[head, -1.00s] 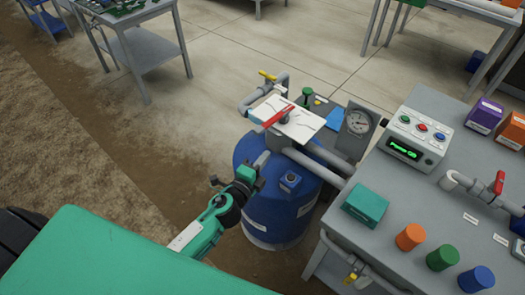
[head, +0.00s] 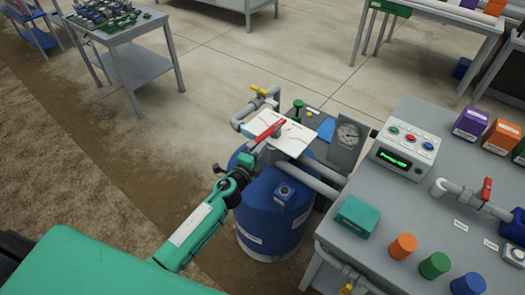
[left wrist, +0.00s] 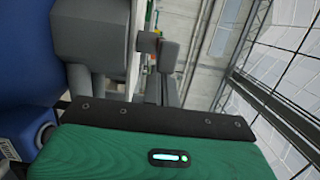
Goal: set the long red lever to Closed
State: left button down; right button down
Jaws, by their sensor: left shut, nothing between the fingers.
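The long red lever (head: 268,132) lies across a white plate (head: 293,142) on top of the blue tank (head: 272,215). It runs from lower left to upper right in the head view. I cannot read any marks on the plate. My left gripper (head: 253,151) is shut and empty, close to the lever's lower-left end; I cannot tell if they touch. In the left wrist view its grey fingers (left wrist: 165,75) point up beside the plate's edge (left wrist: 133,45), with a grey valve body (left wrist: 92,38) to the left. My right gripper is out of view.
Grey pipes, a yellow-handled valve (head: 259,91) and a pressure gauge (head: 348,134) surround the tank top. A grey bench (head: 440,225) at right holds a control box (head: 405,147), a teal box (head: 357,216) and several coloured caps. Floor left of the tank is clear.

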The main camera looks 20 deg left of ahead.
pick_arm(q)
jog(key=shift+a, duration=0.15)
jog(key=shift+a+m+h, duration=0.25)
jog(key=shift+m+h, duration=0.15)
jog(key=shift+h, duration=0.2)
